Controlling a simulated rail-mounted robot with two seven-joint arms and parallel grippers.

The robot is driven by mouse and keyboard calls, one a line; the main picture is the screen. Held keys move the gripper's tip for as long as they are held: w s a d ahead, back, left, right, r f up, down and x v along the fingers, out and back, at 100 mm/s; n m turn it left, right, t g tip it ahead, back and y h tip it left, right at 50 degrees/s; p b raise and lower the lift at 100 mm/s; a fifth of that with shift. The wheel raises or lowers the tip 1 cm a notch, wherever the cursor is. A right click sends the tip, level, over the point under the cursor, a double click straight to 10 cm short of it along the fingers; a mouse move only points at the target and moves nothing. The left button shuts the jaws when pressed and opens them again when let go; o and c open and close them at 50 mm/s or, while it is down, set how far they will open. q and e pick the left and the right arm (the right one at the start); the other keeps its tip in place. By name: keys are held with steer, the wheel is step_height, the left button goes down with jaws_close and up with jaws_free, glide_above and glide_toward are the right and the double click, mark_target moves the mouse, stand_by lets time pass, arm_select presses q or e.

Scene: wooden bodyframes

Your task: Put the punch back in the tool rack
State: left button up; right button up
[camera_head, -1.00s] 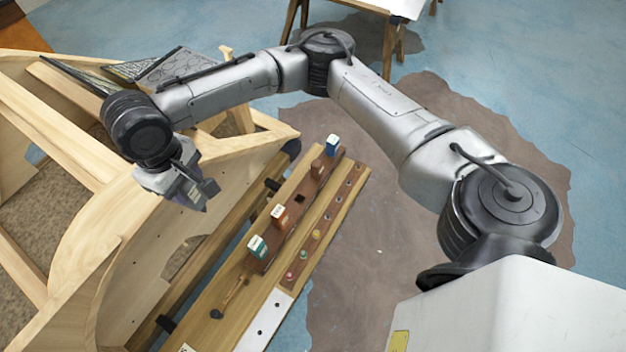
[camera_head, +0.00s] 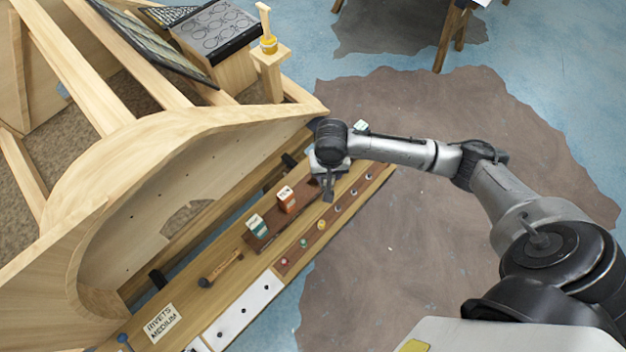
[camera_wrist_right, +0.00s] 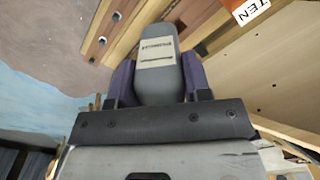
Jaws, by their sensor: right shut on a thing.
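My right gripper (camera_head: 328,187) is above the far part of the wooden bench ledge, over the end of the dark brown tool rack (camera_head: 273,222). In the right wrist view my right gripper (camera_wrist_right: 158,85) has its purple fingers shut on the punch (camera_wrist_right: 157,62), a grey round-ended piece with a pale printed label. In the head view the gripper hides the far end of the rack, and the punch cannot be made out clearly. An orange-labelled block (camera_head: 287,198) and a teal-labelled block (camera_head: 257,226) stand in the rack. My left gripper is out of view.
A hammer-like tool (camera_head: 220,268) lies on the ledge near a rivets card (camera_head: 162,322). A strip with small coloured knobs (camera_head: 303,243) runs along the front edge. A large curved wooden frame (camera_head: 150,150) rises to the left. Brown floor lies open to the right.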

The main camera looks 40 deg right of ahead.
step_height(320, 180, down, 4)
steer(key=s+d+m, duration=0.1)
steer(key=s+d, duration=0.2)
steer(key=w+f+b, duration=0.2)
steer(key=w+f, duration=0.9)
steer(key=shift+w+a+b, duration=0.25)
steer(key=shift+a+b, duration=0.05)
steer(key=shift+a, duration=0.15)
steer(key=shift+f, duration=0.15)
steer(key=shift+f, duration=0.3)
steer(key=o, duration=1.1)
